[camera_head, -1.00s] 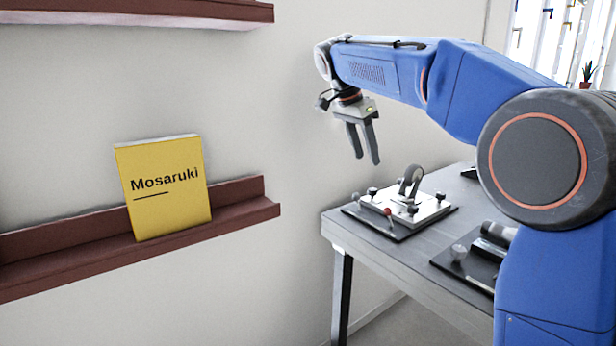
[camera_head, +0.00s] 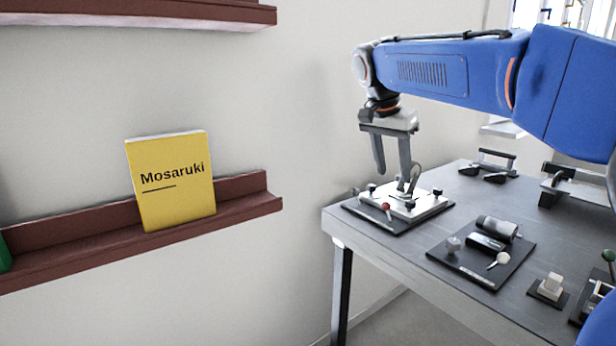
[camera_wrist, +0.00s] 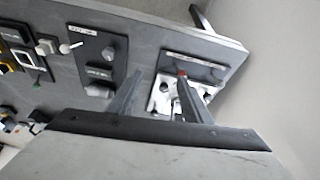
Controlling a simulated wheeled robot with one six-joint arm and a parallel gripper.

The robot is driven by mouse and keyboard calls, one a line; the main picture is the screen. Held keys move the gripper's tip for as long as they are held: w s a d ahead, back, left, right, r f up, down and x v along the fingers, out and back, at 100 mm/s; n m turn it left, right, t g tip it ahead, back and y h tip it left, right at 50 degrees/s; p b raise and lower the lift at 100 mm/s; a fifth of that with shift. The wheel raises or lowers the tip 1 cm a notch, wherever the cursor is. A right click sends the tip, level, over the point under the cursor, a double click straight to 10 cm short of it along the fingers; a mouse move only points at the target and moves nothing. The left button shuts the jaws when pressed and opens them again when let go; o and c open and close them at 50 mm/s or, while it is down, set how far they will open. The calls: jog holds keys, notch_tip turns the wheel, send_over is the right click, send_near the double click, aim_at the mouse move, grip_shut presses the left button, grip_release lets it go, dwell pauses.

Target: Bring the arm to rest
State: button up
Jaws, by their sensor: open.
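My arm is blue and reaches in from the right in the head view. My gripper (camera_head: 391,182) points down with its two grey fingers spread apart and nothing between them. It is over the left end of the grey table (camera_head: 450,240), above or just behind a white plate fixture (camera_head: 412,203) with a red knob and dark knobs. I cannot tell whether a fingertip touches the fixture. In the wrist view the two fingers (camera_wrist: 158,80) are also apart, with the fixture (camera_wrist: 170,97) partly hidden behind them.
A black plate with cylinders and knobs (camera_head: 480,252) lies on the table's front part, with more small fixtures (camera_head: 548,288) to its right. A yellow book (camera_head: 171,180) stands on a brown wall shelf (camera_head: 245,205) at left. Another shelf (camera_head: 150,12) is above.

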jog(key=s+d+f+n+t+y, duration=0.1)
jog(key=s+d+f+n, duration=0.25)
jog(key=s, duration=0.45)
jog(key=s+d+f+n+y, duration=0.1)
jog(key=s+d+f+n, duration=0.15)
jog(key=s+f, duration=0.45)
jog(key=s+d+f+n+t+y, duration=0.1)
jog(key=s+d+f+n, duration=0.1)
jog(key=s+f, duration=1.2)
jog(key=s+n, duration=0.1)
jog(key=s, duration=0.3)
jog(key=shift+d+n, duration=0.2)
jog(key=shift+n, duration=0.1)
jog(key=shift+w+r, duration=0.1)
jog(key=shift+r, duration=0.05)
